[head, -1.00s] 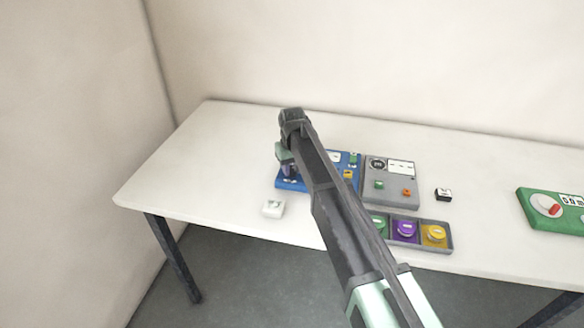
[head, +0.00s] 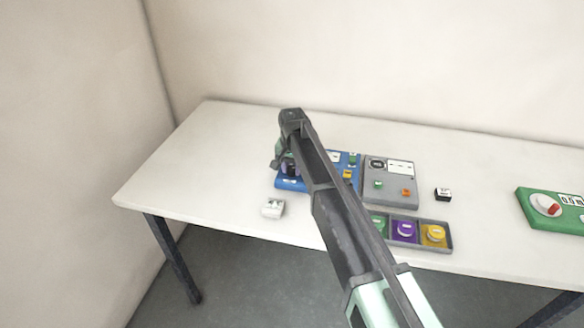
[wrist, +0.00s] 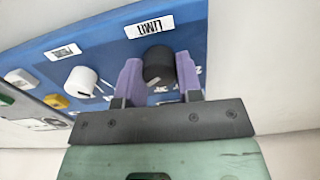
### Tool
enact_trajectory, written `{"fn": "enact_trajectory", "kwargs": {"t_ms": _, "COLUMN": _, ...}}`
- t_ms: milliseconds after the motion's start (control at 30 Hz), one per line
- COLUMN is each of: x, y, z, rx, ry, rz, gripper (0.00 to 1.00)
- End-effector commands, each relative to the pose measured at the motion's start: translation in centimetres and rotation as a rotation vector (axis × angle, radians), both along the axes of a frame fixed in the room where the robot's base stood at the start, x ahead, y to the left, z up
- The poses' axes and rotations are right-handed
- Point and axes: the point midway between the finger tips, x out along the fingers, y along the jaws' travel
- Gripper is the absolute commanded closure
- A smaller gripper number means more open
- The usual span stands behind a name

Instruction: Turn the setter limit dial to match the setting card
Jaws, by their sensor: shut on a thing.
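The blue setter panel (head: 290,184) lies on the table, partly hidden by my arm in the head view. In the wrist view, a black dial (wrist: 158,64) sits on the blue panel below a white LIMIT label (wrist: 149,27). My gripper (wrist: 158,76) has its purple fingers on either side of this dial and is shut on it. The dial's pointer and most of its scale marks are hidden. I cannot tell which piece in view is the setting card.
A white knob (wrist: 82,80) stands beside the dial. A grey panel (head: 391,190) adjoins the blue one, with a tray (head: 449,246) of coloured discs in front. A small white block (head: 273,208), a black-and-white block (head: 443,195) and a green panel (head: 530,208) lie on the table.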

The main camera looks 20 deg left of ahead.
Motion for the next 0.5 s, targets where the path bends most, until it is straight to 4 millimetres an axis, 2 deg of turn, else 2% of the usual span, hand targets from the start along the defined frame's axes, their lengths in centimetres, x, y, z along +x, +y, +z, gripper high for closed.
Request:
{"fn": "enact_trajectory", "kwargs": {"t_ms": 467, "x": -0.04, "y": -0.03, "z": -0.02, "rx": -0.001, "ry": 0.001, "rz": -0.016, "gripper": 0.9}}
{"fn": "enact_trajectory", "kwargs": {"t_ms": 500, "x": -0.04, "y": -0.03, "z": -0.02, "rx": -0.001, "ry": 0.001, "rz": -0.015, "gripper": 0.62}}
